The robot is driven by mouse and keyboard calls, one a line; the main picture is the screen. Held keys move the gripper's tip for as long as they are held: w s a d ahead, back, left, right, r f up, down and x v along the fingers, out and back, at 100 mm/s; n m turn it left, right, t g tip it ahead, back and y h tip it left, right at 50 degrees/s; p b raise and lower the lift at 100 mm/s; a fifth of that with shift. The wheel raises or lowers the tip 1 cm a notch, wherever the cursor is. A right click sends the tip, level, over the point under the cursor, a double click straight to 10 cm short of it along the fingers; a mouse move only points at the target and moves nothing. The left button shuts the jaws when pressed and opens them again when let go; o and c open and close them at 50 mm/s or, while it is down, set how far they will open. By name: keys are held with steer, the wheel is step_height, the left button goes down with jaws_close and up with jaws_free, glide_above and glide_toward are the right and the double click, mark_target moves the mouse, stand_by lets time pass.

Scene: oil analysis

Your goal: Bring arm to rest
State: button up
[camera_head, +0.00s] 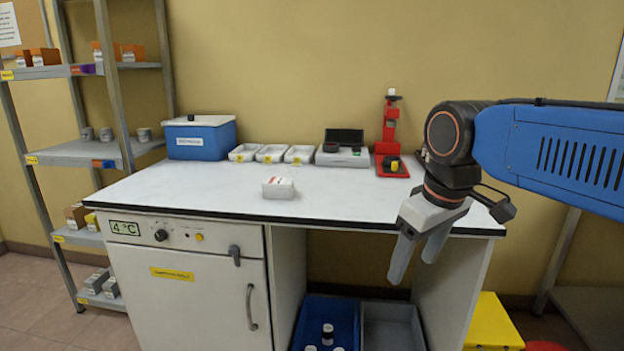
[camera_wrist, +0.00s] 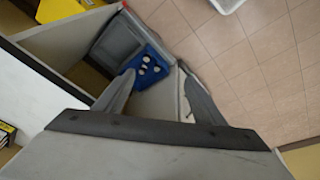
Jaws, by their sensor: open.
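My gripper (camera_head: 416,262) hangs from the blue arm at the right of the head view, in front of the bench's front edge. Its two grey fingers point down and stand apart with nothing between them. In the wrist view my gripper (camera_wrist: 158,98) also shows open and empty, above the floor and the bins under the bench.
The white bench (camera_head: 200,190) carries a small white box (camera_head: 278,188), a blue cooler (camera_head: 200,137), white trays (camera_head: 271,153) and a red stand (camera_head: 390,130). Below are a blue bin (camera_head: 312,305) with bottles and a grey bin (camera_head: 392,325). A yellow box (camera_head: 492,322) stands lower right.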

steer(key=s+d+f+m+t, duration=0.1)
steer(key=s+d+f+m, duration=0.2)
steer(key=s+d+f, duration=0.2)
steer(key=s+d+f+m+t, duration=0.1)
steer(key=s+d+f+m, duration=0.2)
steer(key=f, duration=0.6)
steer(key=s+d, duration=0.2)
steer(key=shift+s+d+f+h, duration=0.15)
steer(key=shift+s+f+h, duration=0.15)
steer(key=shift+f+h, duration=0.1)
